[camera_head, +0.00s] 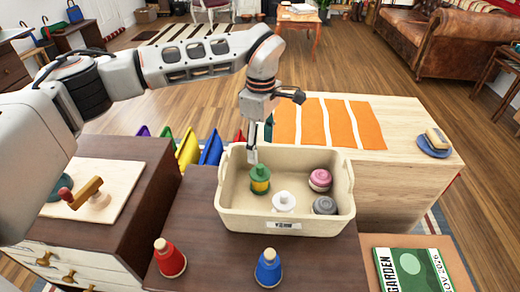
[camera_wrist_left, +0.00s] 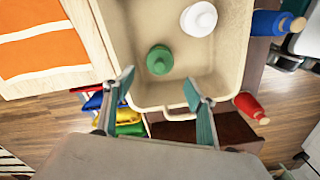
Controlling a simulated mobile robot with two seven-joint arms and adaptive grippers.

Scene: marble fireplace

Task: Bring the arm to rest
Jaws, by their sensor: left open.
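My left arm (camera_head: 190,60) reaches in from the left. My left gripper (camera_head: 252,152) points down over the far left rim of a beige bin (camera_head: 240,222). In the left wrist view its two teal fingers stand wide apart with nothing between them (camera_wrist_left: 158,90), over the bin's rim. A white piece (camera_head: 284,202), a pink one (camera_head: 320,180) and a grey one (camera_head: 325,205) are also inside. My right gripper is not in view.
A red piece (camera_head: 170,260) and a blue piece (camera_head: 268,268) stand on the dark tabletop (camera_head: 215,262) before the bin. Coloured bins (camera_head: 200,148) are behind it. Right is a wooden cabinet with an orange striped cloth (camera_head: 330,122) and blue dish (camera_head: 433,148); left, a board (camera_head: 100,185).

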